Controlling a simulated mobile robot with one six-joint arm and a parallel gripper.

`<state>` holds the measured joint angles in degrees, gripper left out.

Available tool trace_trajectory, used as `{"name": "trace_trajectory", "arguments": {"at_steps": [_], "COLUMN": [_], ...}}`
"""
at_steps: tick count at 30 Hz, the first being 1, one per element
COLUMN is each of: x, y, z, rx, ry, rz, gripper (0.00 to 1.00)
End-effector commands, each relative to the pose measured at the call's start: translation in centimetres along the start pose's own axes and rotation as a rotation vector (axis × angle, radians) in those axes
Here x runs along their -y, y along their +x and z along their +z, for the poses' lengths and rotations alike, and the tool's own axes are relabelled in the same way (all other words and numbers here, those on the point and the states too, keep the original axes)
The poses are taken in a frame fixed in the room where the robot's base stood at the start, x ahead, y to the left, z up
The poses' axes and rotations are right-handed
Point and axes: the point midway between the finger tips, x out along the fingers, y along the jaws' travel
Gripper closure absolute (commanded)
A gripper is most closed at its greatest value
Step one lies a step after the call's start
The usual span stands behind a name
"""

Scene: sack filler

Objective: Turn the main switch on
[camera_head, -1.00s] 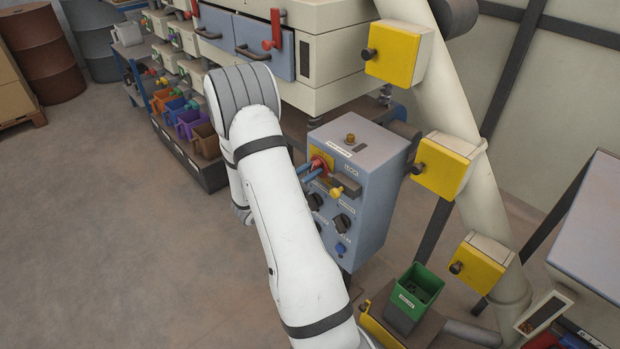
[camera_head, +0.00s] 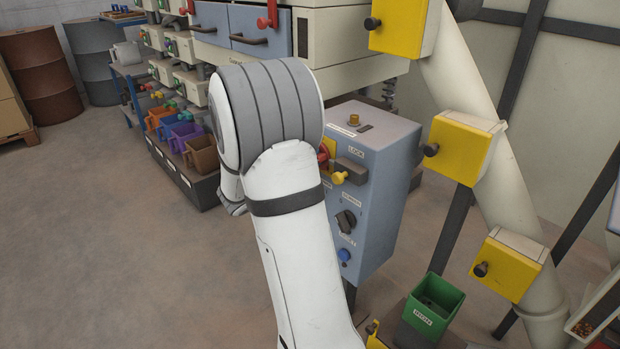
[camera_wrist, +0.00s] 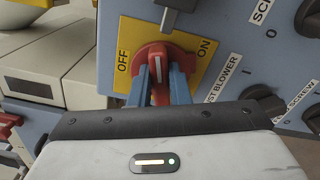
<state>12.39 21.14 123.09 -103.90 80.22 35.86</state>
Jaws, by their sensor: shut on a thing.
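The main switch (camera_wrist: 158,66) is a red rotary handle on a yellow plate (camera_wrist: 128,42) marked OFF on the left and ON on the right in the wrist view. Its white line stands roughly upright in that view, between the two labels. My gripper (camera_wrist: 160,78) has its blue fingers on either side of the red handle, shut on it. In the head view, a bit of the red switch (camera_head: 323,155) shows at the edge of my arm on the blue-grey control box (camera_head: 385,165). My arm hides the gripper there.
Black selector knobs (camera_head: 346,221) and a blue button (camera_head: 344,255) are lower on the box. A green bin (camera_head: 433,306) stands below right. The floor at left is clear.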

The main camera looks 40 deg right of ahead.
Motion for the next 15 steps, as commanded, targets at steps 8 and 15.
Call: {"name": "trace_trajectory", "arguments": {"at_steps": [8,15], "x": [0.86,0.68], "y": [0.00,0.01], "z": [-0.21,-0.11], "rx": [0.001,0.002], "ry": [0.206,0.311], "rz": [0.000,-0.001], "gripper": [1.00,1.00]}}
